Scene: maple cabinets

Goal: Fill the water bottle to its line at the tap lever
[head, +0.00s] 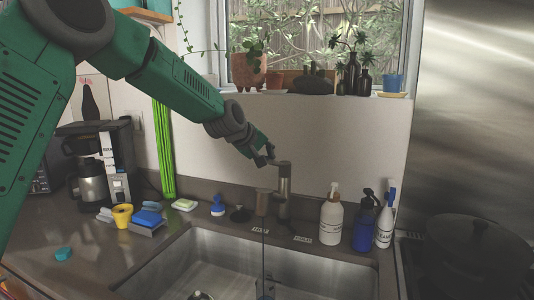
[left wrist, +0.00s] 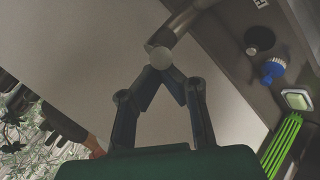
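The tap (head: 284,186) stands on the counter behind the sink, its spout (head: 263,203) pointing over the basin. My left gripper (head: 268,160) is at the top of the tap. In the left wrist view its fingers (left wrist: 164,72) come together at a round lever knob (left wrist: 159,58), with nothing else visible between them. I cannot tell whether they pinch the knob or only touch it. My right gripper is out of view.
The steel sink (head: 215,255) lies in front. Plants line the windowsill above.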

